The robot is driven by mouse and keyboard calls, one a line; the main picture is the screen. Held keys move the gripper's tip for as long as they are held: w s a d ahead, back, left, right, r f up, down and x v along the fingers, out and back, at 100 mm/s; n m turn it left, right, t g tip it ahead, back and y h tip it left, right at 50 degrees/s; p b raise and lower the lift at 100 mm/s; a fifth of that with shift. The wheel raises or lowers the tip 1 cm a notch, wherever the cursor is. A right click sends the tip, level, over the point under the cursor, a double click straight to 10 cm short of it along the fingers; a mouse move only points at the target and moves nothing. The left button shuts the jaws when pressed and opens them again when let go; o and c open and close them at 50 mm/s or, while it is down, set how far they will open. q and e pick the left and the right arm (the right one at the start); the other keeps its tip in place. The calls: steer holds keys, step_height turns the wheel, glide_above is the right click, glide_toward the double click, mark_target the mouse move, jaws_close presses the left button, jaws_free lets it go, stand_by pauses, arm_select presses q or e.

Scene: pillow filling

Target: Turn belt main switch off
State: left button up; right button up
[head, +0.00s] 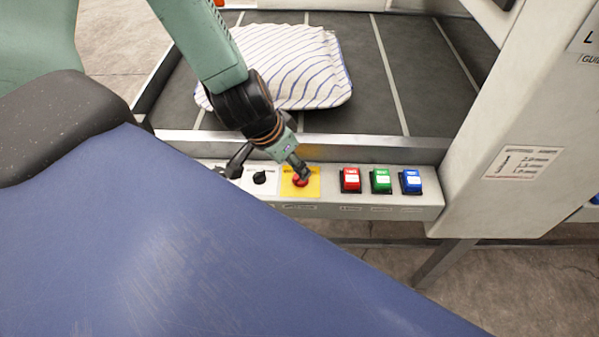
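A control panel (330,197) runs along the front of the belt. At its left end are a dark lever-like switch (235,165), partly hidden by my arm, and a black rotary knob (260,177) on a white plate. I cannot read which is the main switch. Beside them is a red push button (299,183) on a yellow plate (313,187). My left gripper (304,173) points down at this button, its fingertips right over it. I cannot tell whether they touch it or whether the fingers are open. My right gripper is not in view.
A striped pillow (305,70) lies on the dark belt (420,65) behind the panel. Red (350,179), green (380,180) and blue (410,180) buttons sit right of the yellow plate. A pale machine housing (515,130) stands at the right.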

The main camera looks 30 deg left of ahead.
arm_select(q)
steer(key=shift+b+x, duration=2.55)
steer(key=shift+x, duration=0.35)
steer(key=c, duration=1.1)
steer(key=shift+c, duration=0.2)
